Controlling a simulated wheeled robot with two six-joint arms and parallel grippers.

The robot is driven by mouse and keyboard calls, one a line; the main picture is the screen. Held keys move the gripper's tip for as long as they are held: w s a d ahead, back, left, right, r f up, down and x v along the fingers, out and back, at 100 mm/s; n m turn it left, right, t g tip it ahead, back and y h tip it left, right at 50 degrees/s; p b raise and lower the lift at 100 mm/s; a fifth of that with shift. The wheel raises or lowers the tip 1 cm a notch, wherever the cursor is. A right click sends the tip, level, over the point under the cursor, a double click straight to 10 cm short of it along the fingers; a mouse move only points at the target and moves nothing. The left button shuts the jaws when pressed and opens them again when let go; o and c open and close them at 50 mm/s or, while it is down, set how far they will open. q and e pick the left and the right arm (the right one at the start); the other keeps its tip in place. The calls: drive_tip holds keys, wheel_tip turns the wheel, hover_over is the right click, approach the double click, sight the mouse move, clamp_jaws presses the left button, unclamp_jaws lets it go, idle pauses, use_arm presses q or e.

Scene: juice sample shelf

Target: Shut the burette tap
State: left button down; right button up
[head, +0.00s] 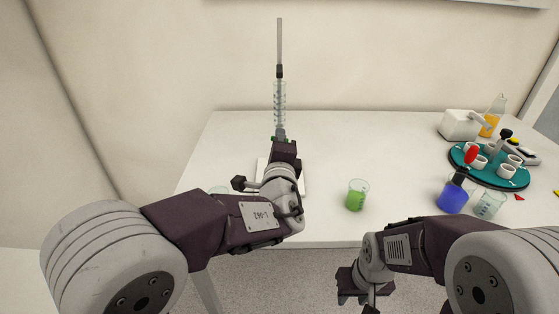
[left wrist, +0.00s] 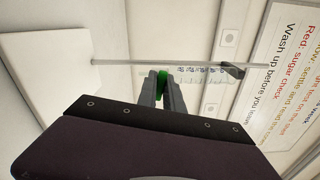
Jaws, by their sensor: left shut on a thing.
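The green burette tap (left wrist: 162,84) lies between my left fingertips, and only small green bits show in the head view. My left gripper (head: 282,142) is shut on the tap at the burette's lower end; its fingers also show in the left wrist view (left wrist: 162,92). The tap's handle angle is mostly hidden. My right gripper (head: 362,296) hangs low before the table, its jaw opening unclear.
A beaker of green liquid (head: 356,195) stands right of the burette. A blue flask (head: 453,196), a clear beaker (head: 489,205) and a teal round tray (head: 465,168) with white cups are at the right. An orange bottle (head: 492,117) stands behind.

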use_arm(q)
drive_tip(key=n+b, duration=0.1)
drive_tip(key=b, duration=0.2)
drive_tip(key=shift+f+n, duration=0.3)
drive_tip(key=shift+f, duration=0.05)
drive_tip(key=shift+r+n+b, duration=0.2)
drive_tip(key=shift+n+b, duration=0.3)
drive_tip(key=shift+b, duration=0.4)
use_arm(e)
wheel_tip(320, 180, down, 6)
drive_tip(key=shift+f, duration=0.15)
use_arm(q)
drive_tip(key=c, duration=1.5)
unclamp_jaws()
drive_tip(key=shift+r, duration=0.1)
drive_tip(key=shift+s, duration=0.1)
drive_tip(key=s, duration=0.9)
use_arm(e)
drive_tip(key=shift+f, duration=0.25)
